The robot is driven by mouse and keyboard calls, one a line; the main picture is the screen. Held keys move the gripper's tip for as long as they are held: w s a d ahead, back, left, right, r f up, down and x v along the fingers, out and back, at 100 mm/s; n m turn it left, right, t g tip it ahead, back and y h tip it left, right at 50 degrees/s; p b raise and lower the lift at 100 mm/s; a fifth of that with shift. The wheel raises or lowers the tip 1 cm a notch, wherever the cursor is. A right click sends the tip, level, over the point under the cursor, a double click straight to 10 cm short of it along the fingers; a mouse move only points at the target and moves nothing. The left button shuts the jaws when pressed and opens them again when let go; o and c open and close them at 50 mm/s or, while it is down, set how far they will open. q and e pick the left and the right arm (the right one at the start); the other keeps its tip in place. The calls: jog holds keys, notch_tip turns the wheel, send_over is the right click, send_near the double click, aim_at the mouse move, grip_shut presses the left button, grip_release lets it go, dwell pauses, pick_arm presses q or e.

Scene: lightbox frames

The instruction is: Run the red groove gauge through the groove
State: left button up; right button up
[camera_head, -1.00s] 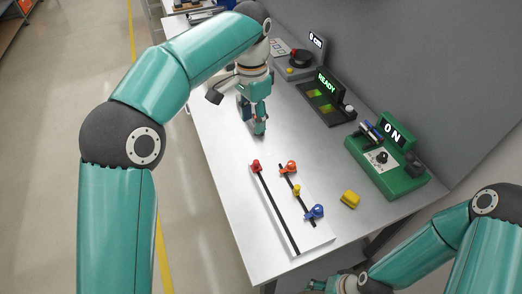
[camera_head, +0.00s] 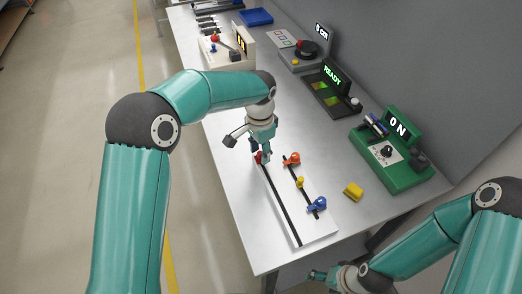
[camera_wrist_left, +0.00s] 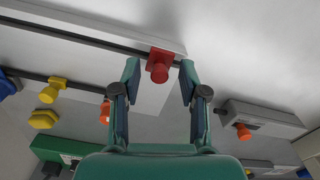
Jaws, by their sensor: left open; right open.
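The red groove gauge (camera_head: 258,157) sits at the far end of the long black groove (camera_head: 280,208) in the white board (camera_head: 310,236). My left gripper (camera_head: 263,161) is low over that end and partly hides the gauge. In the left wrist view the red gauge (camera_wrist_left: 160,66) lies between the two open fingertips, with a gap visible on each side. The groove (camera_wrist_left: 75,36) runs off to the left from it. My right gripper (camera_head: 316,277) is open and empty beyond the table's front edge, at the bottom of the head view.
A second, shorter slot beside the groove carries an orange knob (camera_head: 293,158), a yellow knob (camera_head: 300,183) and a blue knob (camera_head: 317,205). A yellow block (camera_head: 353,191) lies right of the board. A green ON box (camera_head: 395,165) and a READY device (camera_head: 330,95) stand along the wall.

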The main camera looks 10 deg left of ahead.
pick_arm(q)
jog(key=shift+f, duration=0.25)
grip_shut()
jog(key=shift+d, duration=0.1)
